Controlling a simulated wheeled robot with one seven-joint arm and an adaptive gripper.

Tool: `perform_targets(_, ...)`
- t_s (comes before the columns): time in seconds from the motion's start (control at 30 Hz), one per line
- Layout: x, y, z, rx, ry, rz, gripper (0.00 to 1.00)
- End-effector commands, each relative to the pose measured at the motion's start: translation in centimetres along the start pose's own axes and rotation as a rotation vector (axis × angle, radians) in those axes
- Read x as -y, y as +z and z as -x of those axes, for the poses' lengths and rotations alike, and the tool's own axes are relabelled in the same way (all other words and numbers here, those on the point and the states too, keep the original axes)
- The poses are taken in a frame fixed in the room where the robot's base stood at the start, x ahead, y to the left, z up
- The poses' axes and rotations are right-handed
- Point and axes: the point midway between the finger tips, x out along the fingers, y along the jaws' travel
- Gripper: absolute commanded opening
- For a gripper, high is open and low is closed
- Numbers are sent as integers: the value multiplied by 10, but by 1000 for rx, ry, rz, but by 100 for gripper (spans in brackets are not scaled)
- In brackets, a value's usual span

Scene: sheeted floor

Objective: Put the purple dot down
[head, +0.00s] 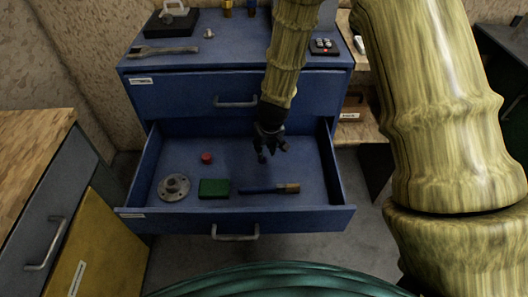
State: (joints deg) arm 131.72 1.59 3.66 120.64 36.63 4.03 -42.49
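My gripper (271,154) is black and points down over the open blue drawer (328,190), right of the drawer's middle. Its dark fingertips are small in the head view, and I cannot tell whether they hold anything. I cannot make out a purple dot anywhere; if it is between the fingers, it is hidden. In the drawer, the floor around and below the gripper looks bare.
The drawer holds a red cap (207,158), a grey flange (174,187), a green block (214,188) and a brush (270,188). On the cabinet top lie a wrench (163,51) and a dark keypad (324,47). A wood-topped cabinet (30,150) stands at left.

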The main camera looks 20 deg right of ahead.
Motion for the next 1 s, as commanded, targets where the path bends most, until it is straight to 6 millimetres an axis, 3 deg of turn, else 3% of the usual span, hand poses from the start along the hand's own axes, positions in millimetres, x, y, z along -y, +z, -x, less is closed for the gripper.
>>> perform_targets(0.2,0,-1,35,-2,1,2,27)
perform_targets(0.4,0,0,56,-1,1,1,27)
perform_targets(1.0,0,0,64,0,0,1,27)
